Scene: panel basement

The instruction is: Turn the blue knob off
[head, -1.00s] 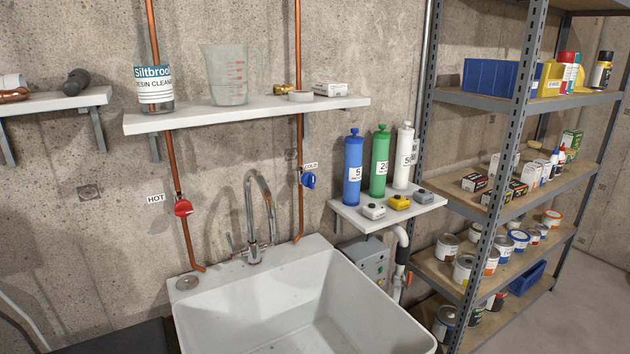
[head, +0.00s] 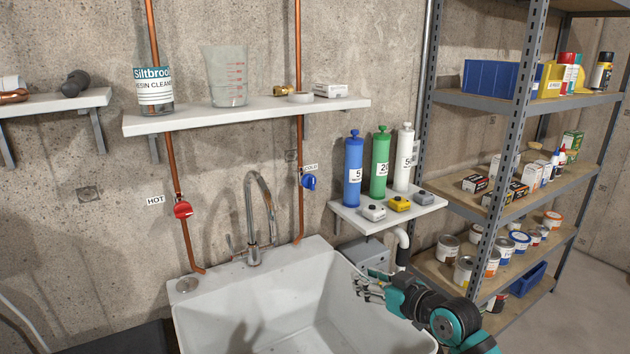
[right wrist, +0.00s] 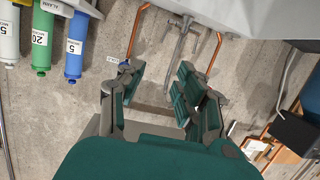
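The blue knob (head: 309,182) sits on the right copper pipe under the COLD label, above the sink's right back corner. The red knob (head: 182,209) sits on the left pipe beside the HOT label. My right gripper (head: 366,284) is over the sink's right side, below and to the right of the blue knob, and apart from it. In the right wrist view its fingers (right wrist: 158,92) are spread with nothing between them; the blue knob shows small near the left finger, partly hidden. My left gripper is not in view.
The sink (head: 215,310) has a tall faucet (head: 254,215) between the pipes. A small shelf (head: 345,219) with cartridges stands right of the blue knob, above a grey box. A long shelf (head: 200,118) is overhead. Metal shelving (head: 478,255) is at right.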

